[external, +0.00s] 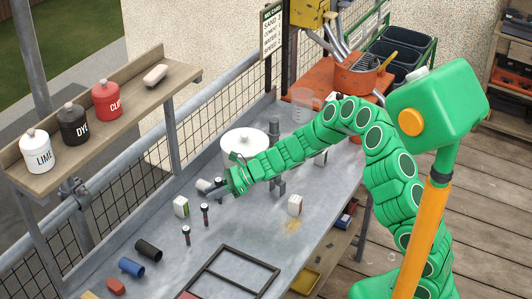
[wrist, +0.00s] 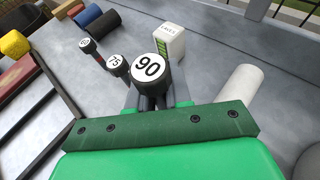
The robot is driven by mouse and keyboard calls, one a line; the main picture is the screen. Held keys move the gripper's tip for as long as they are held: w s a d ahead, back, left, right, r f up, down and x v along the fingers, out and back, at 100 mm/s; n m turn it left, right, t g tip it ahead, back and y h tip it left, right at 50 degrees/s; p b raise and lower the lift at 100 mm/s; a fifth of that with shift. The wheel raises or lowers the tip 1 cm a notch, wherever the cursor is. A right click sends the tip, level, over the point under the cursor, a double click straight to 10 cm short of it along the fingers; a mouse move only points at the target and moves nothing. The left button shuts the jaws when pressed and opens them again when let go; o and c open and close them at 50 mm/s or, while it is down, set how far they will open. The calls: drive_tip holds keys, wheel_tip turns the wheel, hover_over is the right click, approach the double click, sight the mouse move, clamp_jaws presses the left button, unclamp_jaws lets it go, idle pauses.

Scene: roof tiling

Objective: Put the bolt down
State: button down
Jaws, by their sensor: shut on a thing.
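My gripper (external: 221,187) is low over the grey workbench, and its dark fingers (wrist: 155,97) are shut on the bolt marked 90 (wrist: 150,67). The bolt has a black head with a white number disc on top, facing the wrist camera. Its lower end is hidden, so I cannot tell whether it touches the bench. Two similar bolts stand upright beside it: one marked 75 (wrist: 118,65), also in the external view (external: 205,214), and a farther one (wrist: 88,45), seen too in the external view (external: 186,235).
A white and green box (wrist: 171,42) and a white cylinder (wrist: 240,92) are close to my gripper. Black (external: 148,250) and blue (external: 131,267) rolls and a dark frame (external: 236,270) lie toward the near end. Bare bench (external: 243,222) lies right of the bolts.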

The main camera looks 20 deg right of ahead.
drive_tip(key=shift+w+a+f, duration=0.15)
drive_tip(key=shift+f, duration=1.55)
drive_tip(key=shift+f, duration=0.15)
drive_tip(key=c, duration=1.1)
unclamp_jaws()
drive_tip(key=shift+o, duration=0.2)
drive_tip(key=shift+d+r, duration=0.35)
drive_tip(key=shift+d, duration=0.1)
drive_tip(key=v, duration=1.1)
